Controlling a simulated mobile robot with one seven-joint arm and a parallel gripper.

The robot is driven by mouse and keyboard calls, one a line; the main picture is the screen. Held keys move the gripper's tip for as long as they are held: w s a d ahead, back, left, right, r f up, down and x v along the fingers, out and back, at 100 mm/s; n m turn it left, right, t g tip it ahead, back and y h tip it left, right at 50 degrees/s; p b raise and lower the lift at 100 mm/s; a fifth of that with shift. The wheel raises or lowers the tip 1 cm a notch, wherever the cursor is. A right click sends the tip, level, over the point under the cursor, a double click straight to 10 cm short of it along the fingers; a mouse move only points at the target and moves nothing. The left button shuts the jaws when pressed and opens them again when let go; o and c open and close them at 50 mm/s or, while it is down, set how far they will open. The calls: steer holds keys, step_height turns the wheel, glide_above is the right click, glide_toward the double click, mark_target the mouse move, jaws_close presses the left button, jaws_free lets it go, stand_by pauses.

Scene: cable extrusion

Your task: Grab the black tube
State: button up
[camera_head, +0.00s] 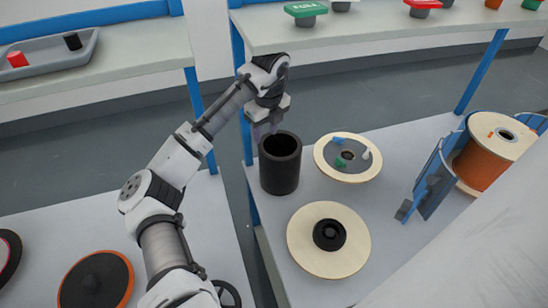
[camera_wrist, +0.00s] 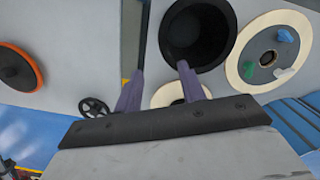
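The black tube (camera_head: 280,165) stands upright on the right-hand table in the head view, with its open top showing. The wrist view looks into its dark mouth (camera_wrist: 200,35) near the top middle. My gripper (camera_head: 266,128) is at the tube's upper rim, on its far left side in the head view. In the wrist view its two purple fingers (camera_wrist: 160,72) are spread apart with nothing gripped between them. The right fingertip overlaps the tube's rim in that view; I cannot tell whether it touches or reaches inside.
A cream spool (camera_head: 348,157) with small coloured pieces and another with a black hub (camera_head: 329,240) stand close to the tube. An orange cable reel (camera_head: 484,155) and a blue bracket (camera_head: 432,182) are at right. A gap separates the tables.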

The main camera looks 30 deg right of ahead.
mark_target(265, 154)
steer(key=f, duration=0.2)
steer(key=f+p, duration=0.1)
steer(key=f, duration=0.5)
steer(key=shift+w+f, duration=0.15)
steer(key=shift+w, duration=0.25)
steer(key=shift+w+d+f+p, duration=0.15)
steer(key=shift+f+p, duration=0.2)
steer(key=shift+f, duration=0.5)
steer(key=shift+w+a+f+p, duration=0.1)
steer(key=shift+w+f+p, duration=0.15)
steer(key=shift+f, duration=0.65)
steer(key=shift+w+d+f+p, duration=0.1)
steer(key=shift+f+p, duration=0.3)
steer(key=shift+f, duration=0.45)
jaws_close()
